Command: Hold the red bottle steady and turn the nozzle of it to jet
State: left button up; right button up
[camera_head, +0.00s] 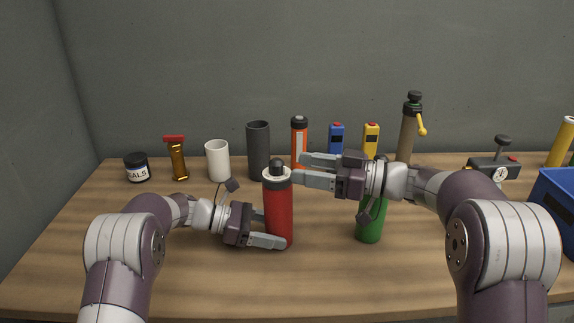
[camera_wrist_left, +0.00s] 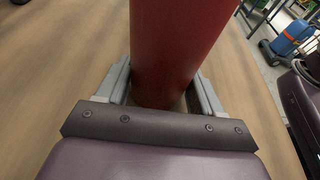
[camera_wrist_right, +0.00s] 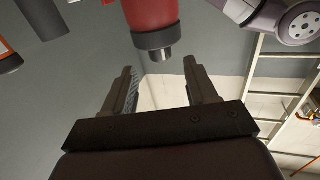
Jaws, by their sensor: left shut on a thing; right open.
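The red bottle (camera_head: 279,215) stands upright on the table with a pale collar and a dark nozzle (camera_head: 277,167) on top. My left gripper (camera_head: 270,229) is shut on its lower body; the left wrist view shows a finger on each side of the red bottle (camera_wrist_left: 172,45). My right gripper (camera_head: 298,168) is open, level with the bottle's top and just right of it. In the right wrist view the bottle appears inverted, with its nozzle (camera_wrist_right: 158,42) just beyond the empty, spread fingertips (camera_wrist_right: 159,68). The nozzle's setting marks cannot be read.
A green bottle (camera_head: 371,224) stands under my right wrist, partly hidden. Behind are a white cup (camera_head: 217,161), a dark cylinder (camera_head: 258,150), an orange bottle (camera_head: 299,132) and a brown bottle with a yellow handle (camera_head: 408,135). A blue bin (camera_head: 556,205) is at right. The front table is clear.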

jog(key=shift+s+d, duration=0.15)
jog(key=shift+d, duration=0.2)
